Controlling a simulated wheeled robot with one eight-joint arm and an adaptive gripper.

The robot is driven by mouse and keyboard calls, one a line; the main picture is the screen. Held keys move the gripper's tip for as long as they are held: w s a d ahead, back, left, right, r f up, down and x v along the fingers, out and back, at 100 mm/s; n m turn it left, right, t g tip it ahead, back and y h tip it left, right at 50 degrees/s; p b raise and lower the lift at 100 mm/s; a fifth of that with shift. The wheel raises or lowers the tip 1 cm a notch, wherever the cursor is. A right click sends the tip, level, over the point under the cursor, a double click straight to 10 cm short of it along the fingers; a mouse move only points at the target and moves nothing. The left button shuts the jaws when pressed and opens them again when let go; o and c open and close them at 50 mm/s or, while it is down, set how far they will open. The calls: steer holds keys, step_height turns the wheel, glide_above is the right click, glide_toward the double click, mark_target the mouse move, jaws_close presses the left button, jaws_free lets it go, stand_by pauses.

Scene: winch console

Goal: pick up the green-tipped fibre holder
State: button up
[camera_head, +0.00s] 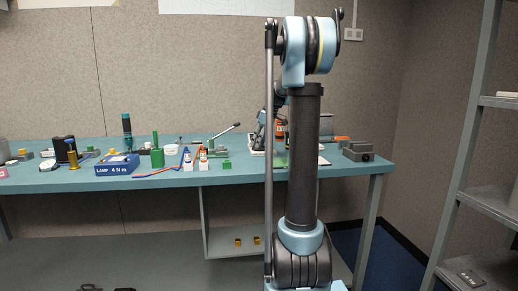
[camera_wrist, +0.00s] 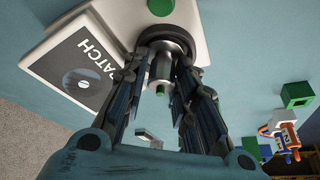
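In the wrist view a silver cylinder with a small green tip (camera_wrist: 160,90), which looks like the green-tipped fibre holder, stands in a dark ring on a white fixture. The green tip points toward the camera. My gripper (camera_wrist: 164,70) has one finger on each side of the cylinder. The fingers are close to it, but whether they touch it is not clear. In the head view my arm hides most of this area, and neither the holder nor the fingertips can be made out there.
A white-edged plate marked PATCH (camera_wrist: 80,62) lies left of the holder. A green block (camera_wrist: 297,95) and orange-and-white items (camera_wrist: 280,135) stand at right. In the head view the teal bench (camera_head: 100,180) carries a blue lamp box (camera_head: 117,165) and a grey vise-like block (camera_head: 362,151).

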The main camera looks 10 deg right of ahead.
jaws_close()
steer(key=shift+r, duration=0.15)
